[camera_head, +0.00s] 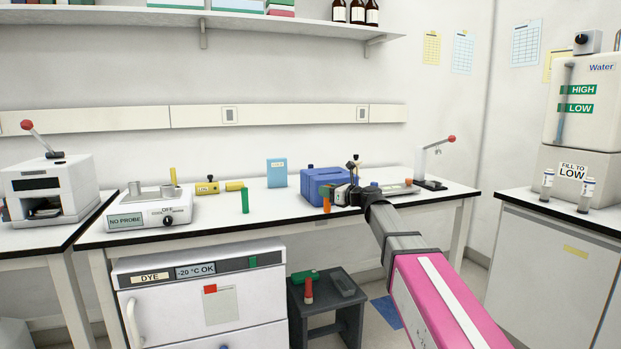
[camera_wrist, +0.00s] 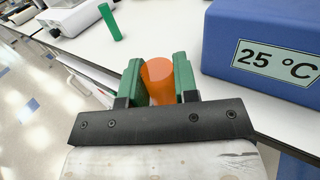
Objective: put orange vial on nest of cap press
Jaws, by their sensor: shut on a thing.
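The orange vial (camera_head: 326,204) hangs below my gripper (camera_head: 338,196) in the head view, in front of the blue block. In the wrist view the orange vial (camera_wrist: 158,76) stands between the two green fingers of my gripper (camera_wrist: 158,84), which is shut on it. A lever device with a red knob, which looks like the cap press (camera_head: 432,184), stands at the right end of the bench. It is well to the right of the vial. Its nest is too small to make out.
The blue 25 °C block (camera_wrist: 265,45) is close right of my gripper. A green vial (camera_head: 245,201) stands on the bench (camera_head: 285,205) to the left. A small orange thing (camera_head: 409,181) is near a flat grey device (camera_head: 392,190) left of the press. A stool (camera_head: 340,305) stands below.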

